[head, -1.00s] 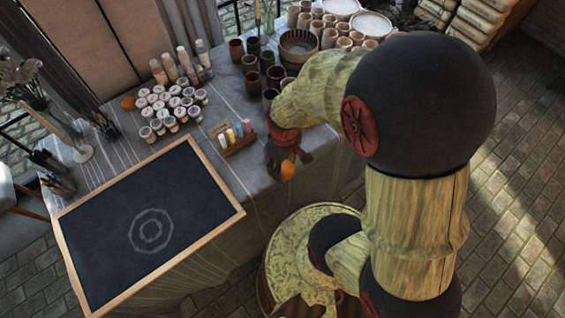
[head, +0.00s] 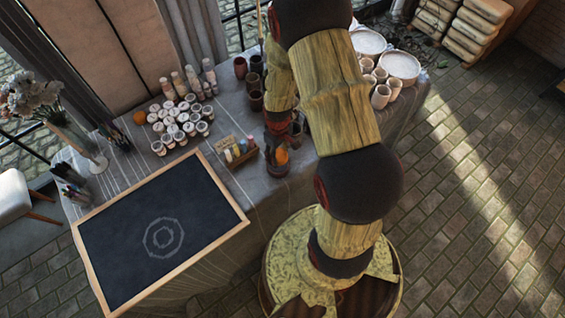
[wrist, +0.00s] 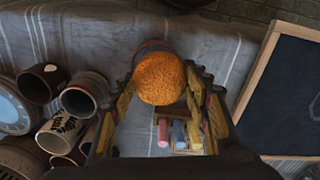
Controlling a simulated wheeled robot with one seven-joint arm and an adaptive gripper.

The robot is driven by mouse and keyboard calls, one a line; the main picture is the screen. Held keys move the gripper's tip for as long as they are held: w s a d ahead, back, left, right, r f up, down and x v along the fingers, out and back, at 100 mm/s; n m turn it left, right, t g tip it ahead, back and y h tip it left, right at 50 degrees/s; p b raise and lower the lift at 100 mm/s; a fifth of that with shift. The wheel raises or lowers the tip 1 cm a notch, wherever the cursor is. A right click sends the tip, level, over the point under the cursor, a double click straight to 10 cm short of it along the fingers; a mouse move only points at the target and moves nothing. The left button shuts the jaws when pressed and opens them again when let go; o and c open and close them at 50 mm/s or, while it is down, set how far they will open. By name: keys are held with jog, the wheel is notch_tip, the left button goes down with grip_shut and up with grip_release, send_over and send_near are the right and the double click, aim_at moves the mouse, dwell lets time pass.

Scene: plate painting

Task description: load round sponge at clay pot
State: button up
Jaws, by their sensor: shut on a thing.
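The orange round sponge (head: 282,156) is at the end of my gripper (head: 280,153), close to the table's front edge. In the wrist view the sponge (wrist: 160,80) sits between the fingertips of my gripper (wrist: 162,88), which is shut on it. A rounded reddish and bluish rim (wrist: 153,47) shows just behind the sponge in the wrist view, probably a clay pot. In the head view a dark, pot-like shape (head: 278,171) shows just below the sponge. I cannot tell whether the sponge touches it or is inside it.
A wooden holder with coloured sticks (head: 239,152) stands just left of my gripper. Several white-lidded jars (head: 178,125) and a second orange sponge (head: 139,117) are farther left. A framed blackboard (head: 158,232) covers the front left. Clay cups (wrist: 83,95) crowd the wrist view's left side.

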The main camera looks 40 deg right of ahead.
aim_at(278, 159)
jog(key=shift+w+d+r, duration=0.1)
jog(key=shift+w+d, duration=0.1)
jog(key=shift+w, duration=0.5)
jog(key=shift+w+d, duration=0.1)
jog(key=shift+w, duration=0.1)
jog(key=shift+f+b, duration=2.05)
jog(key=shift+f, duration=0.95)
jog(key=shift+s+f+b, duration=0.1)
jog(key=shift+f+b, duration=0.3)
jog(key=shift+f, duration=0.15)
jog(key=shift+r, duration=0.1)
jog(key=shift+r+p, duration=2.45)
jog(key=shift+r, duration=1.05)
